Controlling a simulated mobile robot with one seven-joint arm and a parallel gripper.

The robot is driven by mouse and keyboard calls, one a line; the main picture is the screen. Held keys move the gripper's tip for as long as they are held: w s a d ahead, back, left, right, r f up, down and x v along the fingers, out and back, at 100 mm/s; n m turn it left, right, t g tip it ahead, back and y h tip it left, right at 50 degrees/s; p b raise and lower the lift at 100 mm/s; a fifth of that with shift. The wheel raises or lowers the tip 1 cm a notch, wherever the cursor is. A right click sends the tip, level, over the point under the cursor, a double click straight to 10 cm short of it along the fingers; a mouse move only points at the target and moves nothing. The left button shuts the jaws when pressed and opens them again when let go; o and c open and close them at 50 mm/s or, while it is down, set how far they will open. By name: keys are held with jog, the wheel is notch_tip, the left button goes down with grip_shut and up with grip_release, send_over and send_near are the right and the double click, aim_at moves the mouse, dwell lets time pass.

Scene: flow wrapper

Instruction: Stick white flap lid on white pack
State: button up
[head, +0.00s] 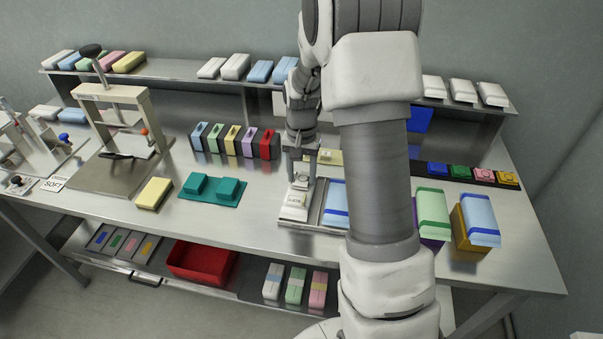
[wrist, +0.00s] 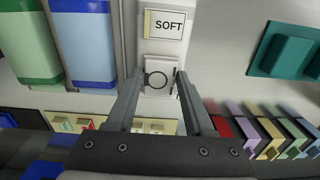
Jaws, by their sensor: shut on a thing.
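The white pack (head: 291,213) lies on a metal tray at the middle front of the table. Its white top with a SOFT label (wrist: 170,26) shows in the wrist view. My gripper (head: 301,177) points down over the pack's far part. The lid is over the pack, in line with the label. I cannot tell whether it touches the pack. My arm hides part of the table behind it.
Teal blocks on a teal base (head: 213,189) and a yellow pack (head: 154,193) are to the left. A row of coloured dispensers (head: 234,140) stands behind.

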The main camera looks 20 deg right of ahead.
jog(key=shift+s+f, duration=0.1)
jog(key=shift+f, duration=0.3)
dwell(1.0)
jog(key=o, duration=1.4)
jog(key=shift+c, duration=0.2)
jog(key=shift+r, duration=0.1)
notch_tip(320, 180, up, 17)
jog(key=p, duration=0.2)
jog(key=shift+r, duration=0.2)
jog(key=s+a+r+n+t+p, duration=0.25)
jog(key=s+a+r, duration=0.35)
jog(key=s+r, duration=0.4)
jog(key=s+a+n+t+p, duration=0.1)
jog(key=s+a+n+t, duration=0.2)
jog(key=s, duration=1)
jog(key=shift+a+n, duration=0.25)
jog(key=shift+n, duration=0.5)
